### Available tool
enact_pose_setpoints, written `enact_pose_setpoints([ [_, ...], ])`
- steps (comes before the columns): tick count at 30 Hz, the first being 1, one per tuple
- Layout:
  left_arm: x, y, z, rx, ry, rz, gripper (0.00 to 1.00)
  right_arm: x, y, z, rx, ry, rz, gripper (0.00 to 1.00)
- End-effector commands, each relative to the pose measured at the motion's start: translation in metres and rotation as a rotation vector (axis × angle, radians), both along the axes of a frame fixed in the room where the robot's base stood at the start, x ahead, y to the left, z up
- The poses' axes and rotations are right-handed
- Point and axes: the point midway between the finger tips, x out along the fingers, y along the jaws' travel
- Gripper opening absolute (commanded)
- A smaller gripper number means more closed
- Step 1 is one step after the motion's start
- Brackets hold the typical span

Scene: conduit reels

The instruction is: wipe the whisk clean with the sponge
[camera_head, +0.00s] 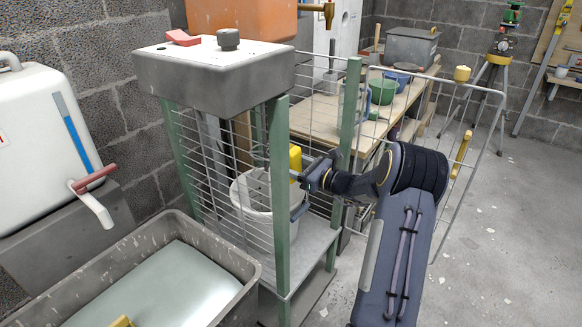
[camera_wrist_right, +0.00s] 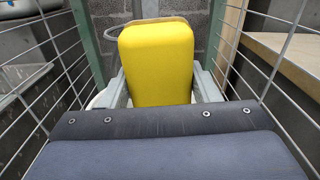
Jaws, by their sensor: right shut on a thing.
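My right gripper (camera_head: 303,177) reaches into the green-framed wire cage (camera_head: 283,190) from the right. It is shut on a yellow sponge (camera_head: 295,160), which stands upright between the fingers in the right wrist view (camera_wrist_right: 156,62). A white bucket (camera_head: 262,212) stands inside the cage, just left of and below the sponge. The whisk is hard to make out behind the mesh. A grey curved rod (camera_wrist_right: 125,38) shows behind the sponge in the right wrist view; I cannot tell whether it is part of the whisk, or whether the sponge touches it. My left gripper is not in view.
The cage's mesh door (camera_head: 480,125) stands open to the right. A grey box (camera_head: 215,75) tops the cage. A trough (camera_head: 235,262) of pale liquid is at lower left. A workbench (camera_head: 400,97) with bowls stands behind. Floor at right is mostly clear.

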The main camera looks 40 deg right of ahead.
Motion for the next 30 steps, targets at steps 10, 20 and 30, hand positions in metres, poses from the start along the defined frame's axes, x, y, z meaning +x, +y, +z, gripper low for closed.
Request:
enact_pose_setpoints([
  [10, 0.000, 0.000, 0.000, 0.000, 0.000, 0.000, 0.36, -0.003, -0.004, 0.001, -0.001, -0.002, -0.008, 0.30],
  [20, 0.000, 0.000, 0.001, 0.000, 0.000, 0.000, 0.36, -0.035, -0.012, 0.001, -0.001, -0.001, -0.006, 0.30],
  [30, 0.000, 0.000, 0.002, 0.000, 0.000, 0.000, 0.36, -0.057, -0.018, 0.001, -0.001, -0.001, -0.004, 0.30],
])
